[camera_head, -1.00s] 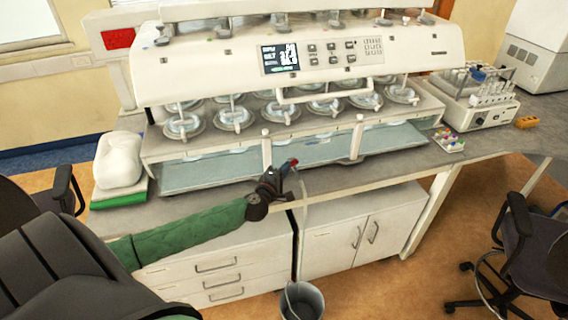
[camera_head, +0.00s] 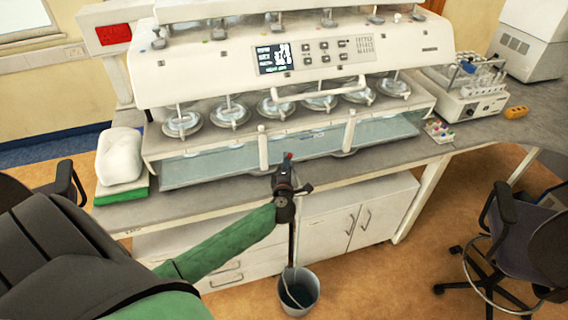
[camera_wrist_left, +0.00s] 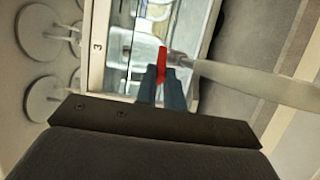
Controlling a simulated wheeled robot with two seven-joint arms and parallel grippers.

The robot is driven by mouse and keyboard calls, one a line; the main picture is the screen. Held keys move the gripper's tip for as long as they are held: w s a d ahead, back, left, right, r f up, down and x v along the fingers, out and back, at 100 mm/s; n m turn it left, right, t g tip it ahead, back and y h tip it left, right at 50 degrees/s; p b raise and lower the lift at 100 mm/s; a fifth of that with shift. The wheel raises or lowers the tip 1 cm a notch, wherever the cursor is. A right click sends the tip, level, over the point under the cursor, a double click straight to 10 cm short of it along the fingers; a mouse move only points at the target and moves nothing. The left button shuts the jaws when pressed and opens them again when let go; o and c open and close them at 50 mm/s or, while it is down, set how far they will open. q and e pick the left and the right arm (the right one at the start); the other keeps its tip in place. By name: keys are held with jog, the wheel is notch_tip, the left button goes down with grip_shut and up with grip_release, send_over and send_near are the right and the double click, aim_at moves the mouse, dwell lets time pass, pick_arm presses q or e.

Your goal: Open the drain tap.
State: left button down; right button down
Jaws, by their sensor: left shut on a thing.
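The drain tap's red handle (camera_wrist_left: 161,62) sits between the two dark fingertips of my left gripper (camera_wrist_left: 161,84) in the left wrist view. The gripper is shut on it. In the head view the red handle (camera_head: 288,156) shows just above my left gripper (camera_head: 286,171), at the front edge of the bench below the water bath (camera_head: 210,168). A pale hose (camera_wrist_left: 255,84) runs off to the right from the tap in the wrist view. The tap body is largely hidden by the gripper. My right gripper is out of view.
A grey bucket (camera_head: 312,291) stands on the floor below the tap, with the hose end inside it. White drawers and cupboards (camera_head: 335,232) are under the bench. A chair (camera_head: 525,225) stands at the right. The dissolution machine (camera_head: 210,60) rises above the bath.

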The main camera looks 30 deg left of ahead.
pick_arm(q)
jog(key=shift+d+f+n+g+y, duration=0.1)
jog(key=shift+d+n+g+y, duration=0.25)
jog(key=shift+n+y, duration=0.35)
jog(key=shift+w+g+y, duration=0.1)
jog(key=shift+g+y, duration=0.15)
jog(key=shift+y, duration=0.15)
jog(key=c, duration=1.5)
grip_release()
